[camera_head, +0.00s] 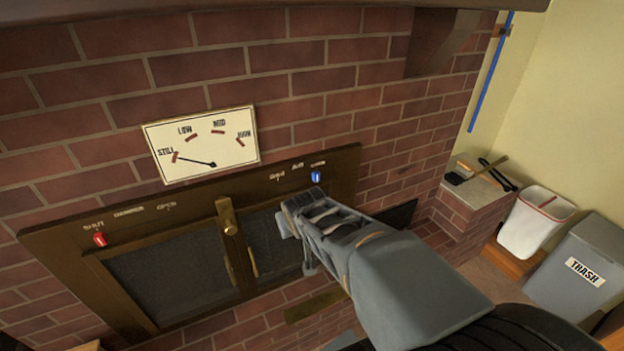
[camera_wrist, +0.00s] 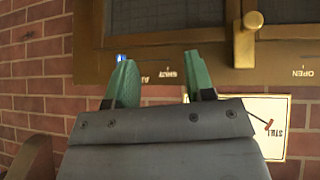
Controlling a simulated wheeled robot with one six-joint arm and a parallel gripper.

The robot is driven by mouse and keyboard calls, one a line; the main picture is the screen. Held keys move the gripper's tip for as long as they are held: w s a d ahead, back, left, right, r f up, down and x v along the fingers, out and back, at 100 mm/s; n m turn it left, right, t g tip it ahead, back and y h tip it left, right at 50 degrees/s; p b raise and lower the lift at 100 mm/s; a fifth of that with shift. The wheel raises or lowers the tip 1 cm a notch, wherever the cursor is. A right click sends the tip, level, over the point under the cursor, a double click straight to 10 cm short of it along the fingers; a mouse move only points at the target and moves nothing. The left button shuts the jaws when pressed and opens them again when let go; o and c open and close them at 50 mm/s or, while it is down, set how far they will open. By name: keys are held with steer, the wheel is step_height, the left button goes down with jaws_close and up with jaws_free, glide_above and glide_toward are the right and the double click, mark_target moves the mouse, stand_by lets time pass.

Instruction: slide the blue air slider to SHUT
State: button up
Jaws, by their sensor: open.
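The blue air slider (camera_head: 316,176) is a small blue knob on the brass frame of the stove front, under the right-hand label, which reads like OPEN; SHUT is to its left. My gripper (camera_head: 287,213) is in front of the frame, just below and left of the knob in the head view. In the wrist view my gripper (camera_wrist: 158,60) shows two green fingers spread apart with nothing between them. The blue slider (camera_wrist: 121,58) peeks out at the left finger's tip, mostly hidden. I cannot tell whether they touch.
A red damper slider (camera_head: 99,239) sits at SHUT on the frame's left. A brass door handle (camera_head: 229,222) sticks out left of my gripper. A gauge (camera_head: 202,144) hangs above, its needle near STILL. A trash bin (camera_head: 582,268) and white bin (camera_head: 535,222) stand right.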

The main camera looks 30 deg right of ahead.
steer(key=w+d+f+t+h+b, duration=0.25)
steer(key=w+d+t, duration=0.25)
steer(key=d, duration=0.6)
steer(key=t+y+b, duration=0.3)
steer(key=t+b, duration=0.1)
steer(key=t, duration=0.1)
glide_toward(317, 176)
steer(key=shift+t, duration=0.3)
steer(key=w, duration=0.3)
steer(key=w+d, duration=0.1)
steer(key=w, duration=0.5)
steer(key=shift+w+d+f+p, duration=0.2)
steer(key=shift+w+f+p, duration=0.05)
steer(key=shift+f+p, duration=0.1)
steer(key=shift+c, duration=0.5)
jaws_close()
